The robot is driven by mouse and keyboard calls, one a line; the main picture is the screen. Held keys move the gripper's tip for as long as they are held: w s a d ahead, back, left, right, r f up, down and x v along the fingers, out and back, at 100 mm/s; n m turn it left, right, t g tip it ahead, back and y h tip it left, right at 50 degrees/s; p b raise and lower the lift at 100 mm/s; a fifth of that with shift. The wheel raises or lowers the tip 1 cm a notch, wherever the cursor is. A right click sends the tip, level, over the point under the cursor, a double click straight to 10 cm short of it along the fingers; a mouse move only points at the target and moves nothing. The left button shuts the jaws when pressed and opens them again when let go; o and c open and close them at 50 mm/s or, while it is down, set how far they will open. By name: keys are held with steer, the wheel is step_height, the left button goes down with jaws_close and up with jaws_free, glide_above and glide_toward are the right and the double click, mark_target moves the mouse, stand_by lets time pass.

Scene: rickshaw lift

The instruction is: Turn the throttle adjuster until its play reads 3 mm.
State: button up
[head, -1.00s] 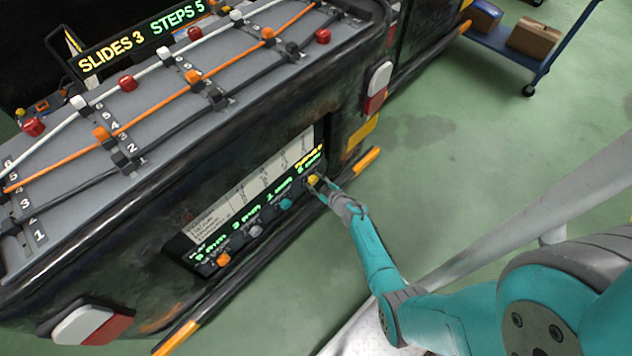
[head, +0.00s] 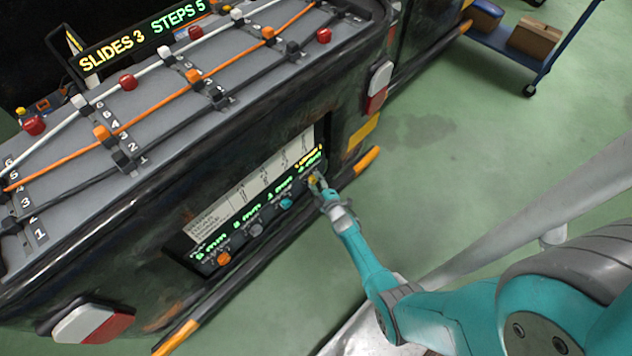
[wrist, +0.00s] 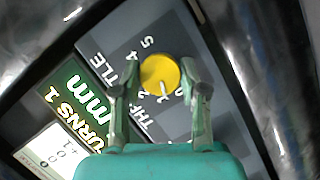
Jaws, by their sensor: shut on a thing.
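The throttle adjuster is a yellow knob (wrist: 160,75) on a dark panel, with "THROTTLE" lettering and scale digits around it in the wrist view. In the head view this yellow knob (head: 312,180) is the rightmost of the row. My gripper (wrist: 160,88) is shut on the knob, one finger on each side. In the head view my gripper (head: 317,182) partly covers it. A lit readout (wrist: 82,103) beside it shows "mm" and "TURNS 1"; its number is cut off or too unclear to read.
The panel also carries an orange knob (head: 223,258), a grey knob (head: 256,229) and a teal knob (head: 286,203). An orange-tipped bar (head: 367,160) runs below the panel. A cable board (head: 150,120) lies above. Green floor (head: 470,150) is open to the right.

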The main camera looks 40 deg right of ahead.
steer(key=shift+a+f+n+t+h, duration=0.1)
steer(key=shift+n+t+h, duration=0.3)
steer(key=shift+n, duration=0.9)
steer(key=shift+n+t+h, duration=0.2)
steer(key=shift+n+t, duration=0.3)
steer(key=shift+n, duration=0.8)
steer(key=o, duration=1.1)
steer(key=shift+o, duration=0.2)
steer(key=shift+s, duration=0.1)
steer(key=v, duration=1.1)
steer(key=shift+s+a, duration=0.3)
steer(key=shift+f, duration=0.1)
